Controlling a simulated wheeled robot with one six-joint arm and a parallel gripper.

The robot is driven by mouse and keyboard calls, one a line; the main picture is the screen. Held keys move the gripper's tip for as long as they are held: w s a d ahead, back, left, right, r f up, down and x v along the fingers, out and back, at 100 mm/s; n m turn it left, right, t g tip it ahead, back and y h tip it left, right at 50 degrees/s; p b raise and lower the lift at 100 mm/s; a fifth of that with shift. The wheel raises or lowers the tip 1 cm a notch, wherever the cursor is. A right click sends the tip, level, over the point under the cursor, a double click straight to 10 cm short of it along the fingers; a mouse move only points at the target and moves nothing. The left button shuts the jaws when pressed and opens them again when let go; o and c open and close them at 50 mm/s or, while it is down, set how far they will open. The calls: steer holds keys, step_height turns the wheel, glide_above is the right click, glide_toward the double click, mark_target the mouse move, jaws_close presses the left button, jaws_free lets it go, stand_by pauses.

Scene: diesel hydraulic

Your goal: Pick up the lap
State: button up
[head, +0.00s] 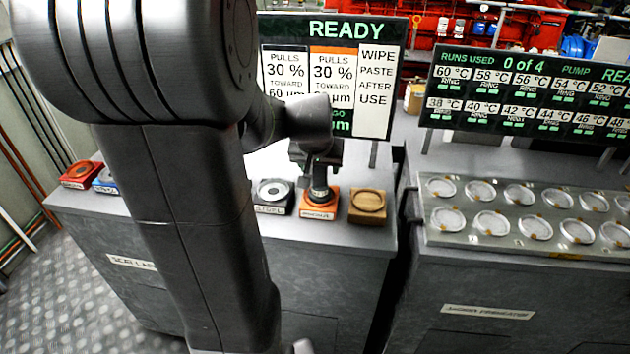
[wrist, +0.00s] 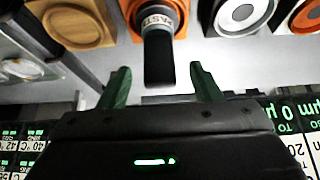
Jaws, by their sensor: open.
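The lap stands upright in an orange holder (head: 319,208), and its dark shaft (head: 319,190) shows below my gripper (head: 318,152) in the head view. In the wrist view the lap appears as a black handle (wrist: 158,62) with a white band reading "PASTE", in front of an orange base. My gripper (wrist: 162,86) is open, with one green finger on each side of the handle's end and a visible gap on both sides. Whether the handle's end is fully between the fingers in depth is hard to tell.
A dark holder with a steel disc (head: 272,191) and a wooden holder (head: 368,206) flank the orange one closely. Red (head: 81,174) and blue holders sit at the left end. A sign board (head: 378,80) rises behind. A tray of rings (head: 520,250) lies on the right bench.

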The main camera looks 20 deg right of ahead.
mark_target(321, 174)
steer(key=shift+p+x, duration=0.4)
steer(key=shift+x, duration=2.3)
steer(key=shift+s, duration=0.1)
jaws_close()
